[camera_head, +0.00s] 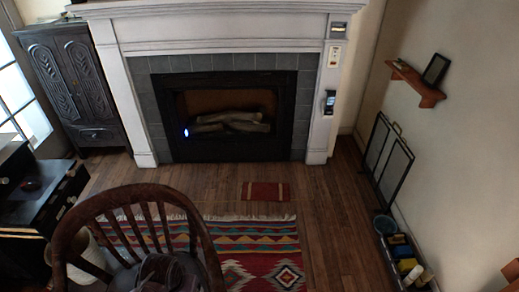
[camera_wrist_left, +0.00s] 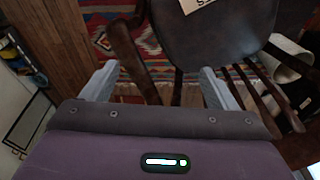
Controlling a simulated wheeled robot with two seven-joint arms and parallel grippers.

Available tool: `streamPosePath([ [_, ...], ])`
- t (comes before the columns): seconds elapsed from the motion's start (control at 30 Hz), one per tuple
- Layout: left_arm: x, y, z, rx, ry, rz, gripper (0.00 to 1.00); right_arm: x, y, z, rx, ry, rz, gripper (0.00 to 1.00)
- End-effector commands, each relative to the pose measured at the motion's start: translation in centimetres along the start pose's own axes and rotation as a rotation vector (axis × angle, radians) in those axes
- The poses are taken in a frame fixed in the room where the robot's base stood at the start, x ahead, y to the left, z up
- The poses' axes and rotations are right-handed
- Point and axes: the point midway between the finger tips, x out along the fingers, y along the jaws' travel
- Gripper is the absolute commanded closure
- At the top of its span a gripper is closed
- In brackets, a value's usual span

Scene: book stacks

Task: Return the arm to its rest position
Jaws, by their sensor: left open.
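My left gripper (camera_wrist_left: 158,82) shows in the left wrist view, its two pale fingers spread wide apart with nothing between them. Beyond the fingers are a dark wooden chair (camera_wrist_left: 228,35) and a patterned rug (camera_wrist_left: 105,18). Neither gripper shows clearly in the head view. My right gripper is in neither view.
The wooden chair's curved back (camera_head: 128,192) is close in front, over the striped rug (camera_head: 262,262). A dark cabinet (camera_head: 75,75) and a black desk (camera_head: 40,200) stand left. A fireplace (camera_head: 225,115) is ahead. A crate (camera_head: 405,262) lies right.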

Motion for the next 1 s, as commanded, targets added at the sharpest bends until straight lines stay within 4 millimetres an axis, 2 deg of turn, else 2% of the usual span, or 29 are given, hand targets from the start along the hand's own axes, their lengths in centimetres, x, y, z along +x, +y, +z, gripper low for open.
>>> streamPosePath([
  [0.03,-1.7,0.2,0.8,0.012,0.017,0.001,0.19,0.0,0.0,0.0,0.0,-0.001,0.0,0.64],
  [0.2,-6.1,0.6,2.3,0.04,0.062,0.005,0.19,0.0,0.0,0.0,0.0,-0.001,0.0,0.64],
  [0.4,-10.0,1.0,3.7,0.064,0.1,0.012,0.19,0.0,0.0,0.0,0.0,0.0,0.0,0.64],
  [0.67,-13.9,1.4,5.1,0.087,0.135,0.022,0.19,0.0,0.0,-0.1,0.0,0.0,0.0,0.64],
  [0.87,-9.9,1.6,4.9,0.089,0.119,0.023,0.19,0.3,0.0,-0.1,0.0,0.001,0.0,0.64],
  [1.0,-6.5,1.8,4.9,0.09,0.108,0.025,0.19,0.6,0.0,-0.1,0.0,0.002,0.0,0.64],
])
